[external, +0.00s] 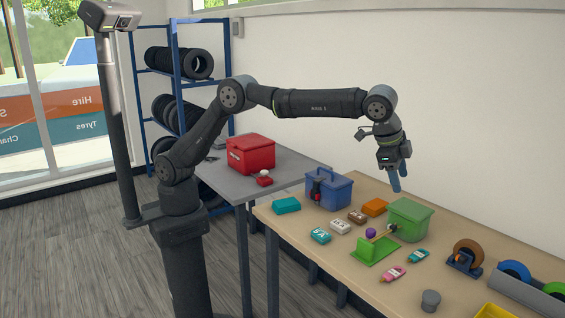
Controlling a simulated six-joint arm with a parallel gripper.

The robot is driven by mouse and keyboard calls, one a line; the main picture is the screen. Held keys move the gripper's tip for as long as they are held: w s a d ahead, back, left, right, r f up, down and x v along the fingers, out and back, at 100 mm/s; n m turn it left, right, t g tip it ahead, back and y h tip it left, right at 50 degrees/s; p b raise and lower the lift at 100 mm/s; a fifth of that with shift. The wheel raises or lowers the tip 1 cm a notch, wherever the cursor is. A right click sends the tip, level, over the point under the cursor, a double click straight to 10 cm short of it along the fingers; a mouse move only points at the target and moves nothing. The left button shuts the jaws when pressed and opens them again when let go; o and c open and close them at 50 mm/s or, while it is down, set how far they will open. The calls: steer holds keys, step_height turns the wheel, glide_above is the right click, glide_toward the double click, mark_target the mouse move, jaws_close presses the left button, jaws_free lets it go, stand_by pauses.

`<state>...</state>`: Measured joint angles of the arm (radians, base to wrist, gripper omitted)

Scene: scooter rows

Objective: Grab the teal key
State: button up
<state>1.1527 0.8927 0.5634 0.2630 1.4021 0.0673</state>
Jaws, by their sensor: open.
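Two small teal pieces lie on the wooden table, and at this size I cannot tell for certain which is the key. One is a teal block with pale markings (320,235) near the front edge, beside a white block (340,227) and a brown block (357,217). The other is a slim teal piece (418,256) right of the green stand, near a similar pink piece (392,274). My gripper (398,184) has blue fingers pointing down. It is open and empty, above the table's back part near the green box (410,220), apart from both teal pieces.
A blue toolbox (328,190), a teal box (286,205) and an orange box (375,207) stand on the table. A green stand (375,251) has a rod and purple ball. A tape dispenser (465,257) and grey cup (430,300) are at right.

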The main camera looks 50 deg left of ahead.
steer(key=d+f+n+y, duration=0.2)
steer(key=d+f+n, duration=0.3)
steer(key=f+n, duration=0.6)
steer(key=n, duration=0.3)
glide_toward(412, 258)
step_height(412, 258, down, 2)
steer(key=shift+w+f, duration=0.1)
steer(key=shift+f, duration=0.1)
steer(key=shift+w+x, duration=0.15)
steer(key=shift+x, duration=1.3)
steer(key=shift+w+x, duration=0.1)
steer(key=shift+x, duration=1.35)
steer(key=shift+a+r, duration=0.1)
steer(key=shift+r, duration=0.05)
steer(key=c, duration=1.1)
